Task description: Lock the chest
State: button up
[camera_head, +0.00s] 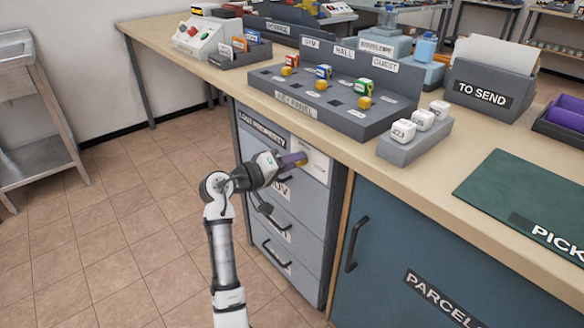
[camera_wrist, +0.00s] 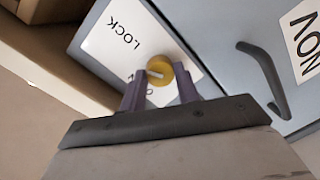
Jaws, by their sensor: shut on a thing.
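The chest (camera_head: 255,210) is a grey drawer unit under the counter. At the top right of its front is a white lock plate (camera_head: 318,165), marked LOCK in the wrist view (camera_wrist: 112,40). My gripper (camera_head: 297,160) is at this plate, its two purple fingers shut on a round yellow piece (camera_wrist: 158,70). The yellow piece has a pale bar across its face and sits against the plate; I cannot tell whether it is a key head or a lock knob, nor how deep it goes. My fingers partly cover the plate's lettering.
Above, the counter carries a grey key panel (camera_head: 295,110) with several coloured items. A grey block with white cubes (camera_head: 415,146) stands near the counter edge. A blue parcel cabinet (camera_head: 400,250) is right of the chest. The floor at left (camera_head: 100,235) is clear.

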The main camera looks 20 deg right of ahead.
jog(key=m+b, duration=0.3)
jog(key=m, duration=0.1)
jog(key=shift+s+t, duration=0.1)
jog(key=shift+t, duration=0.3)
jog(key=shift+m, duration=0.4)
jog(key=o, duration=1)
jog(key=shift+c, duration=0.2)
jog(key=shift+a, duration=0.1)
jog(key=v, duration=1.3)
jog(key=shift+a+r, duration=0.25)
jog(key=shift+s, duration=0.15)
